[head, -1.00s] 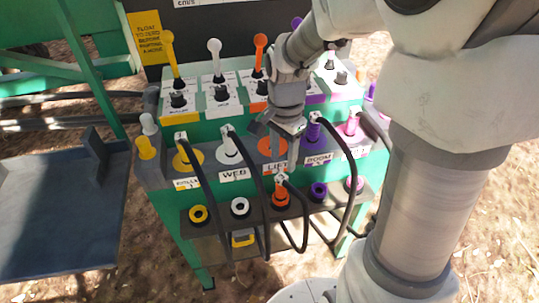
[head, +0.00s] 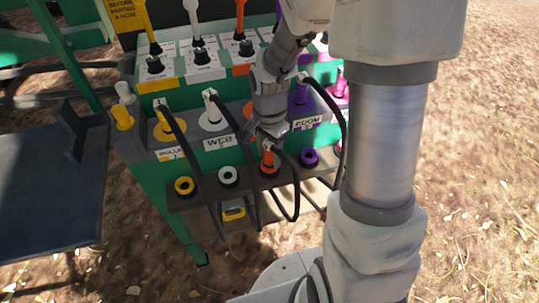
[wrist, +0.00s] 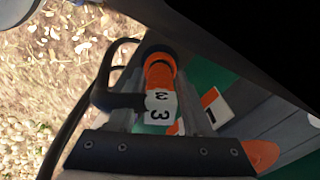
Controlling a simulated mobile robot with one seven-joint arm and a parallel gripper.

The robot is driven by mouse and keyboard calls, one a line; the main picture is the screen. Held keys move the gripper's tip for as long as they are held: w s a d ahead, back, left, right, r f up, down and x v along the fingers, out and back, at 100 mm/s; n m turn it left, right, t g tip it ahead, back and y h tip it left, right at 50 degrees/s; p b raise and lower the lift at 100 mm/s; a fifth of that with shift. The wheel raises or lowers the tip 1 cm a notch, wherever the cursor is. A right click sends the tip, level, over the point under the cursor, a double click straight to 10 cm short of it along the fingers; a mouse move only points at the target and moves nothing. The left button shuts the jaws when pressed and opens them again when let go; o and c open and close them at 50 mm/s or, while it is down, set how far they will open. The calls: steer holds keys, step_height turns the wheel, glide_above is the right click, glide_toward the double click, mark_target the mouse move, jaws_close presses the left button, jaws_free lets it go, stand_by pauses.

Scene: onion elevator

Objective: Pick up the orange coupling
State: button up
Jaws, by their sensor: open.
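The orange coupling (head: 268,160) stands on the lower shelf of the panel, with a black hose attached at its top. In the wrist view the orange coupling (wrist: 160,75) shows its orange body, a dark ring and a white label marked 3. My gripper (head: 267,139) is right at the top of the coupling in the head view and partly hides it. In the wrist view my gripper (wrist: 158,115) is open, with the label between its two fingers. Whether the fingers touch it I cannot tell.
Black hoses (head: 205,185) loop down from the upper row, close by on the left. The lower shelf (head: 205,193) holds yellow (head: 184,185), white (head: 228,175) and purple (head: 309,156) ports. Levers stand on the panel behind. Open ground lies to the right.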

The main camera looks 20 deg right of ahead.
jaws_close()
steer(key=shift+r, duration=0.15)
stand_by(0.4)
step_height(320, 180, up, 4)
steer(key=shift+r+p, duration=0.15)
steer(key=shift+p, duration=0.85)
steer(key=s+d+r+p, duration=0.2)
steer(key=d+r, duration=0.4)
steer(key=d, duration=0.5)
steer(key=shift+s+d+r+p, duration=0.2)
steer(key=shift+s+r+p, duration=0.1)
steer(key=shift+p, duration=0.1)
